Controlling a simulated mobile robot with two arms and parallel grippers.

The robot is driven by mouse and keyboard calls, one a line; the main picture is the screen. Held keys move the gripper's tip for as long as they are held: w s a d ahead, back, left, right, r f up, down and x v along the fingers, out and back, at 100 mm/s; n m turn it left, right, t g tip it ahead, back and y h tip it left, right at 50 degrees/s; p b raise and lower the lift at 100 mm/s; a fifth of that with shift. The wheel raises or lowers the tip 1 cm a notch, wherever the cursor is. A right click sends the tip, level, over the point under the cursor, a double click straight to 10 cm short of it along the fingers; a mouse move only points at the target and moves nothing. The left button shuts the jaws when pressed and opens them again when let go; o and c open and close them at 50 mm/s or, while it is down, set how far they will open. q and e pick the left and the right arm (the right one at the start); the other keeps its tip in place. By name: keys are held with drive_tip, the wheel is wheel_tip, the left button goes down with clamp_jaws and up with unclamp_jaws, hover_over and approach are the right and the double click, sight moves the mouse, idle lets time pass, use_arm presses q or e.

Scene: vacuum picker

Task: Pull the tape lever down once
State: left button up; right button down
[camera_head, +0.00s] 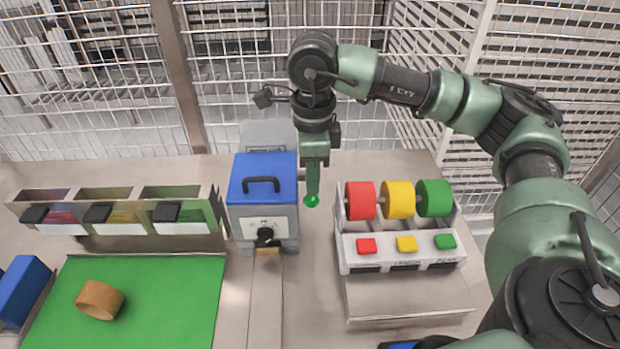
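A white tape unit (357,250) stands right of centre with red (360,201), yellow (398,200) and green (434,198) rolls above matching buttons. My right gripper (313,190) points down between this unit and a grey machine with a blue lid (262,180). A bright green round knob (312,201) shows at the gripper's lower end. I cannot tell whether the knob is the tape lever's end, or whether the gripper touches it. The gripper's fingers overlap in this view, so their opening is hidden. My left gripper is out of view.
An open-topped row of bins (75,228) stands at the left. A green mat (150,310) holds a brown ring (99,299); a blue block (22,290) lies beside it. The grey machine has a black front knob (265,237). Wire fencing (90,90) closes the back.

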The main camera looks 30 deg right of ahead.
sight(313, 203)
drive_tip(key=shift+s+a+f+b, duration=0.15)
drive_tip(key=shift+s+f+b, duration=0.15)
drive_tip(key=shift+f+b, duration=0.35)
drive_tip(key=shift+s+a+f+b, duration=0.15)
drive_tip(key=shift+s+f+b, duration=0.1)
drive_tip(key=shift+f+b, duration=0.4)
drive_tip(key=shift+f, duration=0.15)
drive_tip(key=shift+s+a+f+b, duration=0.15)
drive_tip(key=shift+s+f+b, duration=0.05)
drive_tip(key=shift+f+b, duration=0.6)
drive_tip(key=shift+s+a+f+b, duration=0.15)
drive_tip(key=shift+s+f+b, duration=0.05)
drive_tip(key=shift+f+b, duration=0.55)
drive_tip(key=shift+s+a+f+b, duration=0.1)
drive_tip(key=shift+s+f+b, duration=0.05)
drive_tip(key=shift+f+b, duration=1.6)
